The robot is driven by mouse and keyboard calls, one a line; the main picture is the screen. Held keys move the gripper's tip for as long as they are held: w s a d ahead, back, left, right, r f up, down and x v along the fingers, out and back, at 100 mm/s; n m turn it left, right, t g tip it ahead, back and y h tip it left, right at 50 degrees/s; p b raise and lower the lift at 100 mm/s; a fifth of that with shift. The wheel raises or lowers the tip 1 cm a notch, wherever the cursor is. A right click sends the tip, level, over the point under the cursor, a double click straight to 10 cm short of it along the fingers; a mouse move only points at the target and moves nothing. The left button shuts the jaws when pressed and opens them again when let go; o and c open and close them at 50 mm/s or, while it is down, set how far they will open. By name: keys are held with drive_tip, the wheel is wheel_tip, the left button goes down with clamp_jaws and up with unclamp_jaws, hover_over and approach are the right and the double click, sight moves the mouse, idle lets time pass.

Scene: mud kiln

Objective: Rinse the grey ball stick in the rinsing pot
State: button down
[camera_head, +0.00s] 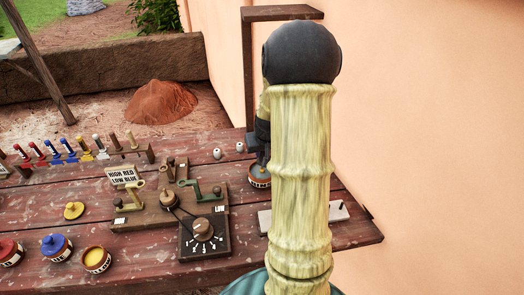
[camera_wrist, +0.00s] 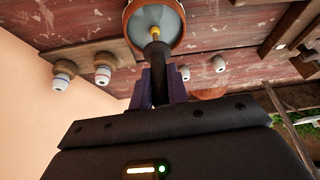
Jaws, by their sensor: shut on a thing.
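My gripper (camera_wrist: 163,80) is shut on a dark stick (camera_wrist: 157,62), seen in the wrist view. The stick points at the rinsing pot (camera_wrist: 129,18), a brown-rimmed pot with a grey-blue inside. The stick's small yellowish tip end (camera_wrist: 154,33) shows against the pot's opening; I cannot tell whether it touches the liquid. In the head view my gripper (camera_head: 263,150) is partly hidden behind my pale arm, just above the pot (camera_head: 258,182) on the table. The grey ball is not clearly visible.
A rack of coloured sticks (camera_head: 70,155) stands at the left. A lever board with a dial (camera_head: 202,229) and a sign (camera_head: 123,176) lies mid-table. Red, blue (camera_head: 57,247) and yellow (camera_head: 96,260) pots stand in front. A wooden post (camera_head: 248,70) and wall are close behind.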

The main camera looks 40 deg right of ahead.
drive_tip(key=shift+f+b, duration=0.3)
drive_tip(key=shift+f, duration=0.25)
idle(0.4)
